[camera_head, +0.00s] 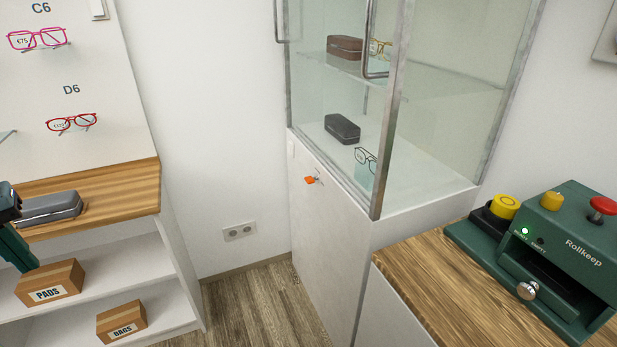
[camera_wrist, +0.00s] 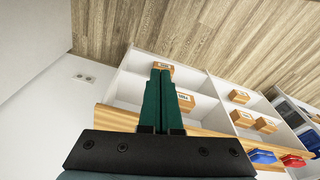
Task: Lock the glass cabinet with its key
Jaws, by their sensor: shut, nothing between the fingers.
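The glass cabinet (camera_head: 380,205) stands in the middle of the head view, with metal-framed glass above a white base. Metal handles show at its left edge and near its front corner. I cannot tell whether its doors are fully closed. An orange-headed key (camera_head: 310,180) is at the front of the white base, just below the glass, with a small metal part beside it. I cannot tell whether it sits in a lock. My gripper (camera_head: 29,265) is at the far left, well away from key and cabinet. In the wrist view its green fingers (camera_wrist: 161,72) are together and empty.
Left, a wooden-topped shelf unit (camera_head: 120,200) holds a grey case (camera_head: 50,208) and boxes. Cases and glasses are inside the cabinet. Floor (camera_head: 255,310) between is clear.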

